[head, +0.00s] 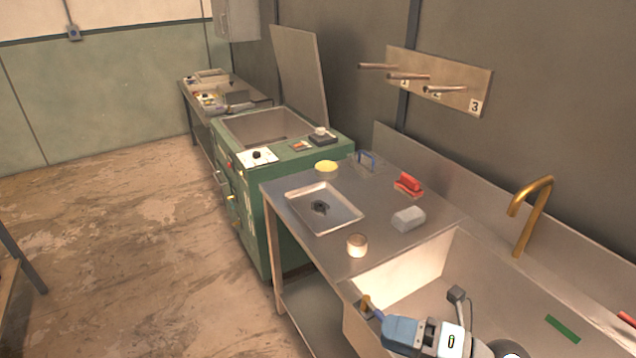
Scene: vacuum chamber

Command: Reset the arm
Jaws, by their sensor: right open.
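My right arm comes in at the bottom right, over the front of the sink basin. Its right gripper (368,307) points left, at the sink's front rim near the counter. The gripper is small in the picture, and its jaws are open with nothing seen between them. A dark block on a thin cable (457,295) stands up beside the wrist. My left gripper is not in view.
The sink (415,272) has a brass faucet (533,210). The counter holds a metal tray (293,200) with a dark part, a round tan container (357,245), a grey block (408,219), a red brush (408,185) and a yellow bowl (326,168). A green open-lidded chamber (250,200) stands behind. Pegs (440,80) are on the wall.

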